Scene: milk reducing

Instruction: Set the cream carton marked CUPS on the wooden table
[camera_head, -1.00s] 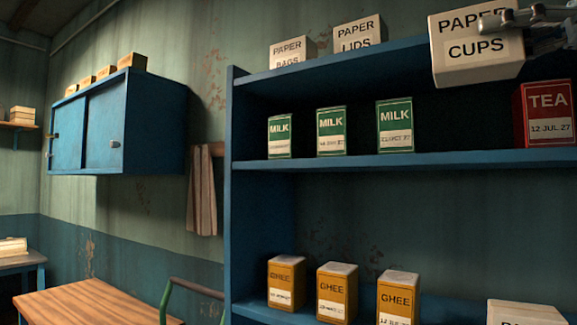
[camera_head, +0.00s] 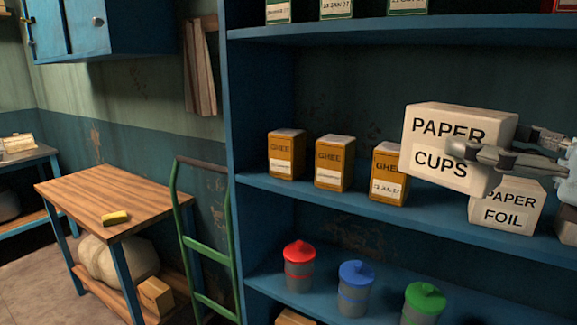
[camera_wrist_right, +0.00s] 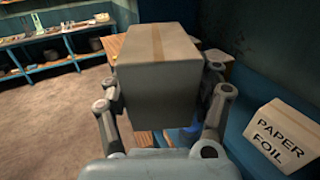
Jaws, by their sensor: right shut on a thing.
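The cream carton (camera_head: 420,130) marked PAPER CUPS is in the grip of my right gripper (camera_head: 480,155), held in the air in front of the shelf with the ghee boxes. In the right wrist view the carton (camera_wrist_right: 158,85) sits between both fingers of the right gripper (camera_wrist_right: 165,100), its taped side facing the camera. The wooden table (camera_head: 85,192) stands at the left in the head view, apart from the carton. A small yellow block lies near its front edge. My left gripper is not in view.
A cream PAPER FOIL box (camera_head: 507,212) stands on the shelf behind the carton, beside orange ghee boxes (camera_head: 335,163). A green hand truck (camera_head: 207,240) stands between table and shelf. Lidded canisters (camera_head: 355,285) line the lower shelf. Most of the tabletop is clear.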

